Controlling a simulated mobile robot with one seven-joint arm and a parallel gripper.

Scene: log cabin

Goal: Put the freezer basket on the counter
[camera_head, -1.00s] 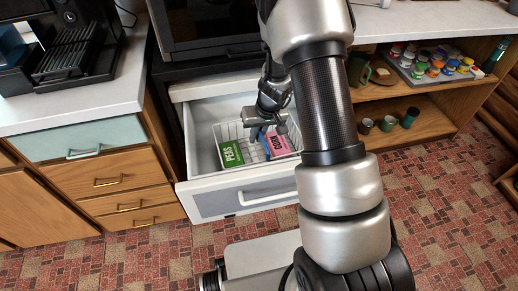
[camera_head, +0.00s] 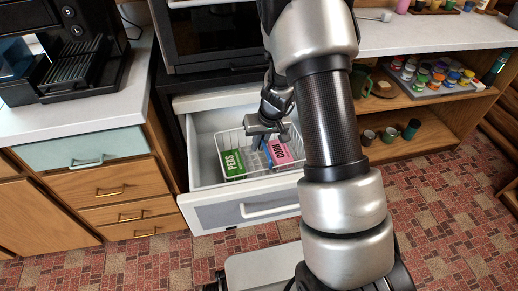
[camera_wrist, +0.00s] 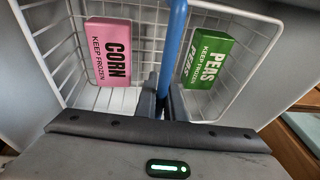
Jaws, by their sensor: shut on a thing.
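The freezer basket (camera_head: 219,148) is a white wire basket with a blue handle (camera_head: 267,158). It is inside the pulled-out white freezer drawer (camera_head: 190,160). It holds a green peas box (camera_head: 233,163) and a pink corn box (camera_head: 280,151). My gripper (camera_head: 265,143) is above the basket's middle, shut on the blue handle. In the wrist view the handle (camera_wrist: 173,50) runs between my fingers (camera_wrist: 164,95), with corn on the left and peas on the right. I cannot tell whether the basket touches the drawer floor. The light counter (camera_head: 430,33) is at the right; another counter section (camera_head: 70,116) is at the left.
A black coffee machine (camera_head: 65,55) stands on the left counter. A dark oven (camera_head: 210,35) is above the drawer. Shelves at right hold paint jars (camera_head: 430,75) and cups (camera_head: 390,134). The right counter's front part is clear.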

